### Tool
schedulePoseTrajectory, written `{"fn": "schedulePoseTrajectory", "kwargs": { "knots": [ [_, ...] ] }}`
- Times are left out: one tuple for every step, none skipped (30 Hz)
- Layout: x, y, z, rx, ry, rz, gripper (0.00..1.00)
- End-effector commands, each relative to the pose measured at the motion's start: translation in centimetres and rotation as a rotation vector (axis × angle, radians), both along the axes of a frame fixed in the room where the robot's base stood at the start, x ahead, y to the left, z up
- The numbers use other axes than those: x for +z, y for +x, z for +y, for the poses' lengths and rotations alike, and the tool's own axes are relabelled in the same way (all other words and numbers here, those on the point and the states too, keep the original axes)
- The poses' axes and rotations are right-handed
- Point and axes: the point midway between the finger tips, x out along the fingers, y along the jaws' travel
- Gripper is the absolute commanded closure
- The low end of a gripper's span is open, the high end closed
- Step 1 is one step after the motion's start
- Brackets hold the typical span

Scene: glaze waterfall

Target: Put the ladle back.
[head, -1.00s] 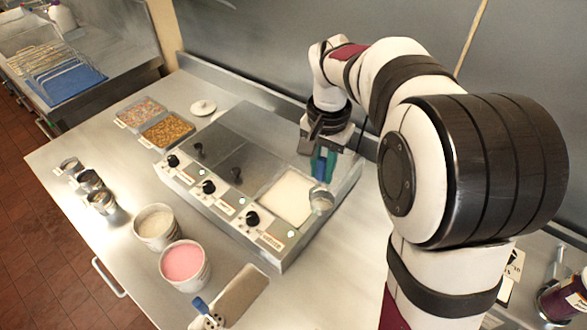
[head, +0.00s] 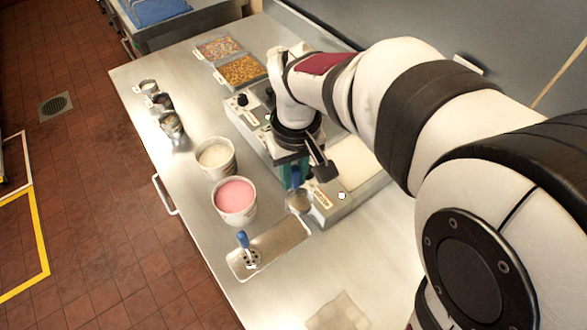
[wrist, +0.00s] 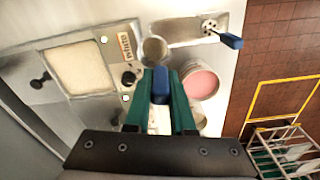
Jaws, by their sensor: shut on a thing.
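My gripper (head: 293,172) is shut on the blue handle (wrist: 160,85) of the ladle, between its green fingers. The ladle's metal cup (head: 300,200) hangs below, over the front corner of the warmer near the tray; it also shows in the wrist view (wrist: 154,50). I cannot tell its exact height. The shallow metal tray (head: 285,238) lies on the counter in front of it. A slotted tool with a blue handle (head: 243,240) rests at the tray's left end. The warmer's white glaze well (head: 355,160) is to the right of my gripper.
A pink bucket (head: 235,198) and a cream bucket (head: 215,157) stand left of the ladle. Several small metal cups (head: 170,125) and two topping trays (head: 240,70) are farther back. A pale cloth-like sheet (head: 340,312) lies at the front. Counter right of the tray is clear.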

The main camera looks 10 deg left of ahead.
Motion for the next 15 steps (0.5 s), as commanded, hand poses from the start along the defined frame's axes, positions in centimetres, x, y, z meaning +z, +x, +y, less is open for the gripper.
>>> {"fn": "schedulePoseTrajectory", "kwargs": {
  "knots": [
    [-0.2,-1.0,0.9,0.084,-0.001,-0.002,1.0],
    [-0.3,-1.4,1.3,0.129,0.0,-0.003,1.0],
    [-0.4,-1.9,1.7,0.175,0.0,-0.004,1.0],
    [-0.6,-2.3,2.0,0.203,-0.001,-0.004,1.0],
    [-1.0,-2.4,2.2,0.222,0.0,-0.004,1.0],
    [-1.9,-2.6,2.3,0.238,-0.002,-0.001,1.0],
    [-2.6,-2.7,2.3,0.244,-0.002,-0.001,1.0],
    [-3.5,-2.8,2.3,0.246,-0.002,-0.001,1.0],
    [-4.5,-2.8,2.3,0.246,-0.002,0.001,1.0],
    [-5.2,-2.7,2.3,0.245,-0.003,0.0,1.0],
    [-5.7,-2.7,2.2,0.243,-0.002,-0.001,1.0],
    [-6.4,-2.7,2.3,0.243,-0.001,-0.002,1.0],
    [-6.9,-2.7,2.3,0.243,-0.001,-0.002,1.0],
    [-7.5,-2.7,2.2,0.242,-0.002,-0.001,1.0],
    [-8.5,-2.7,2.2,0.241,-0.002,-0.001,1.0]
  ]
}}
